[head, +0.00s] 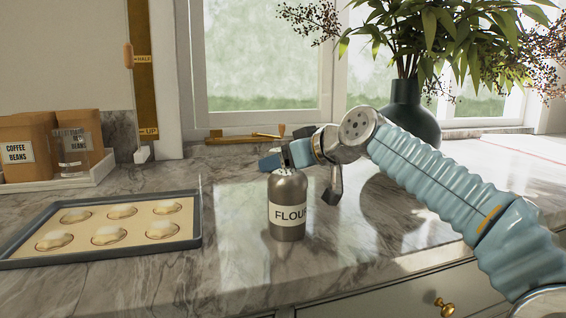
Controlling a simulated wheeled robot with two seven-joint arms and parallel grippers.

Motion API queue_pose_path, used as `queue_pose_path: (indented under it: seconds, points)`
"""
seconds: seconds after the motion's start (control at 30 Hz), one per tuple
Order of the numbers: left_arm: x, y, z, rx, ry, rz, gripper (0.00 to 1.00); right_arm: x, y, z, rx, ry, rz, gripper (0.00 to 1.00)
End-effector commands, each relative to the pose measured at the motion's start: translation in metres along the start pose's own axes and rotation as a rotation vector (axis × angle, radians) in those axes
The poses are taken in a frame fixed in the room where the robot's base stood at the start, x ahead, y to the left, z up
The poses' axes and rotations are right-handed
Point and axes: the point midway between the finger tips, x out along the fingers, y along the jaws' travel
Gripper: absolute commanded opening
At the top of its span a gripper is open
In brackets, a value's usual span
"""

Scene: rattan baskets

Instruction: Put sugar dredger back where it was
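A metal dredger (288,190) stands upright on the marble counter, right of the baking tray. Its white label is partly turned away and reads "FLOU", the rest being cut off at the edge; I see no sugar label. My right gripper (286,160) is at the dredger's top, with its blue fingertips close around or just above the lid. The lid is partly hidden by the fingers, so I cannot tell whether they grip it. My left gripper is not in view.
A dark baking tray (198,222) with several pale cookies lies at left. Two coffee bean bags (35,145) stand in a white tray (98,172) behind it. A dark vase (412,112) with plants stands at back right. Wooden and brass items (245,136) lie by the window.

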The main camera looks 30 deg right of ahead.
Motion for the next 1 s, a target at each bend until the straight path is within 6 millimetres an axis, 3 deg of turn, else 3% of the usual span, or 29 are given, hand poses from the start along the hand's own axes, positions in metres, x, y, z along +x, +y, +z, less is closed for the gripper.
queue_pose_path:
  seconds: [0.17,0.2,0.37,0.73,1.0]
  points:
    - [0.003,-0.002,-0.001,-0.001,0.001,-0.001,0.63,0.001,0.0,0.003,0.0,0.001,0.0,0.31]
    - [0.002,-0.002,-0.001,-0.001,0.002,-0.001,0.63,0.001,0.0,0.003,0.0,0.0,0.0,0.7]
    - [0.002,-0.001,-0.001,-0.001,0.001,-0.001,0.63,0.001,0.0,0.002,0.0,-0.001,0.0,0.93]
    - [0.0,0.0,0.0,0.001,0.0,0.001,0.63,-0.005,0.0,-0.001,0.0,0.001,0.0,0.93]
    - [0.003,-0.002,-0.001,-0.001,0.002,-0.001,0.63,-0.063,0.0,-0.001,0.0,0.004,0.001,0.93]
